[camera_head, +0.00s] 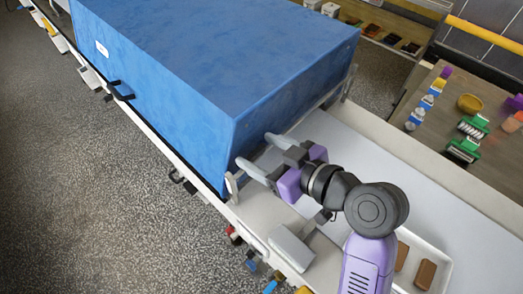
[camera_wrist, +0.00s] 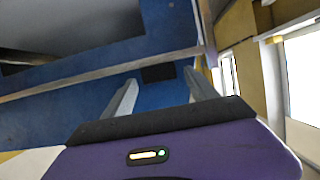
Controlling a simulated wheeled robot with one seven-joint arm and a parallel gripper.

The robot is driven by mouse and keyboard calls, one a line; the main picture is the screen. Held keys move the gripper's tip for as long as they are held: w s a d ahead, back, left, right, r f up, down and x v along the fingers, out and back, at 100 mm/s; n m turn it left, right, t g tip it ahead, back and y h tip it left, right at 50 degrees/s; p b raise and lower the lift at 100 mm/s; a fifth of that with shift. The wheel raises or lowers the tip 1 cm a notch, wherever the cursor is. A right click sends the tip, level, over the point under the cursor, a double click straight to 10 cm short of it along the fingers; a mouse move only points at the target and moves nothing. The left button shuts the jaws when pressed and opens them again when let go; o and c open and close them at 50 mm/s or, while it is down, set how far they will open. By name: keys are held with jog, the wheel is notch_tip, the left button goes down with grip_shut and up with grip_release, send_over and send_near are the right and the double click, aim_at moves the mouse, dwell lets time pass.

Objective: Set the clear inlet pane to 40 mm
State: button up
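My gripper (camera_head: 254,150) is at the near end face of the blue enrober hood (camera_head: 215,65), with its two grey fingers apart and nothing seen between them. In the wrist view my gripper (camera_wrist: 160,78) also shows open, its fingers pointing at a blue surface (camera_wrist: 85,95). A small dark rectangular patch (camera_wrist: 158,73) lies between and beyond the fingertips; I cannot tell what it is. I cannot make out the clear inlet pane or any millimetre scale in either view. I cannot tell whether the fingertips touch the hood.
A pale belt or deck (camera_head: 395,165) runs from under the hood toward the lower right. A grey box (camera_head: 291,247) and a white tray (camera_head: 436,250) with brown blocks stand near my arm. A brown table (camera_head: 448,125) with several small items is at the right.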

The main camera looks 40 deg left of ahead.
jog(key=b+v, duration=0.2)
jog(key=v, duration=0.5)
jog(key=shift+d+r, duration=0.2)
jog(key=shift+d, duration=0.15)
dwell(0.4)
